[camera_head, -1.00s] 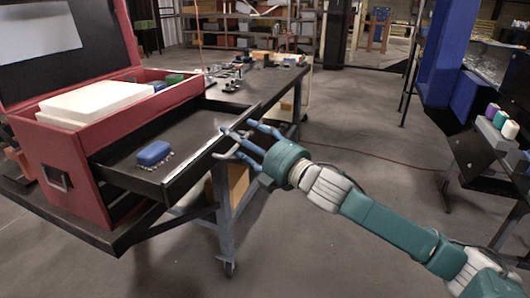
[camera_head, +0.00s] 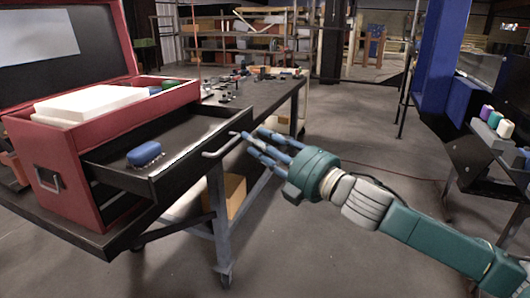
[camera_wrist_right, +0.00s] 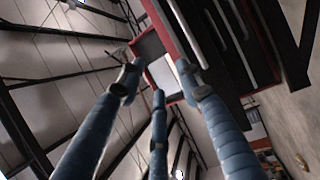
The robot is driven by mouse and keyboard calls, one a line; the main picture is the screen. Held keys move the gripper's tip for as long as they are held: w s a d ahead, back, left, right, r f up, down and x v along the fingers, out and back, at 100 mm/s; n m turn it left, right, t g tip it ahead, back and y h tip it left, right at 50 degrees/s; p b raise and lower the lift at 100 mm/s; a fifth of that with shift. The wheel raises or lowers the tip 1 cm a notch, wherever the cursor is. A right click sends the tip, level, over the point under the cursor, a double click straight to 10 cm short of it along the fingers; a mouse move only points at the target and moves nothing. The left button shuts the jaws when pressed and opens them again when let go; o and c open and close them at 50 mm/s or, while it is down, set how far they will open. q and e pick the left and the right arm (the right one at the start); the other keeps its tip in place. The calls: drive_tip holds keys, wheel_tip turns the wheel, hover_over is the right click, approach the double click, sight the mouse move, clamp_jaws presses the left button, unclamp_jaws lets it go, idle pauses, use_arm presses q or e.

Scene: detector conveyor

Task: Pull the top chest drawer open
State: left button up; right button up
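The red tool chest (camera_head: 75,170) stands at the left on a dark bench, its lid raised. Its top drawer (camera_head: 195,163) is pulled out, showing a dark tray with a blue object (camera_head: 145,154) inside. The drawer's grey bar handle (camera_head: 221,147) is on its front. My right gripper (camera_head: 252,142) is just right of the handle, its blue fingers apart from it. In the right wrist view, the gripper (camera_wrist_right: 160,80) has its fingers spread with nothing held between them. My left gripper is not in view.
The dark workbench (camera_head: 285,90) extends behind the drawer with small parts on it. A white block (camera_head: 88,103) lies in the chest's top compartment. A blue column (camera_head: 437,65) and a dark stand (camera_head: 482,158) are at the right. The floor between is mostly clear.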

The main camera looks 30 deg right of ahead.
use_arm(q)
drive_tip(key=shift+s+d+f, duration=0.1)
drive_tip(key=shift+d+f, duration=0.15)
use_arm(e)
drive_tip(key=shift+v, duration=0.9)
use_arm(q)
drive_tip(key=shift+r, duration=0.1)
